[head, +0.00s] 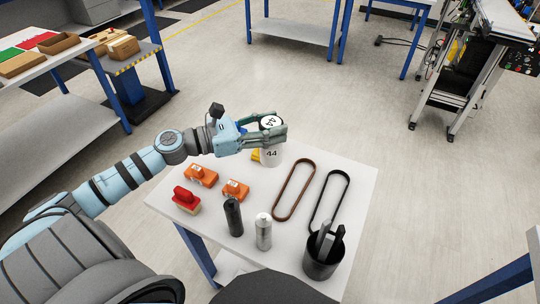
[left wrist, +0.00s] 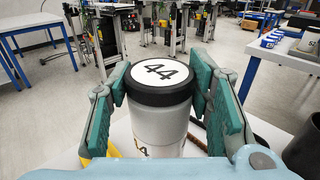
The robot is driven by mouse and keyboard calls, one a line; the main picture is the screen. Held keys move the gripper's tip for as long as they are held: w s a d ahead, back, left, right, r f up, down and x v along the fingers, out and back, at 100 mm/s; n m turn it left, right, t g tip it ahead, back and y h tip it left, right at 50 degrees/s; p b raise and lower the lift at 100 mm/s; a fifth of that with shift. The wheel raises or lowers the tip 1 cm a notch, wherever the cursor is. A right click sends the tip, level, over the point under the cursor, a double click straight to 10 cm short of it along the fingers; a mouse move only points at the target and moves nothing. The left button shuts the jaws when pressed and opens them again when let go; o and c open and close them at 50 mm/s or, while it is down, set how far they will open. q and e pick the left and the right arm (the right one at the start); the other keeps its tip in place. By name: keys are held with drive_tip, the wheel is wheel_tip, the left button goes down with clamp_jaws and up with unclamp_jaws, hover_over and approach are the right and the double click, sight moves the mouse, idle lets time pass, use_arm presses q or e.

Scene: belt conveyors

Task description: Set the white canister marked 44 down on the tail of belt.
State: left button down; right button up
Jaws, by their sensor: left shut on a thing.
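The white canister marked 44 (head: 271,154) is upright, with a black-rimmed lid and 44 on its top and side. My left gripper (head: 272,127) is shut on its upper part at the far edge of the white table. I cannot tell whether its base touches the tabletop. In the left wrist view the canister (left wrist: 158,120) stands between the two green finger pads (left wrist: 160,95). A conveyor (head: 500,22) is at the upper right of the head view, well away from the canister; which end is its tail is unclear. My right gripper is out of view.
The white table (head: 335,170) holds a brown belt loop (head: 293,190), a black loop (head: 329,202), orange parts (head: 201,175), a red part (head: 187,198), dark and silver cylinders (head: 263,232), and a black cup (head: 323,256). Open floor (head: 400,150) lies between table and conveyor.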

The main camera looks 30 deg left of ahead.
sight(270, 148)
use_arm(q)
wheel_tip(270, 148, down, 7)
drive_tip(key=shift+b, duration=0.55)
drive_tip(key=shift+f, duration=0.1)
drive_tip(key=c, duration=1.2)
unclamp_jaws()
drive_tip(key=shift+f, duration=0.1)
drive_tip(key=shift+c, duration=0.2)
drive_tip(key=o, duration=0.4)
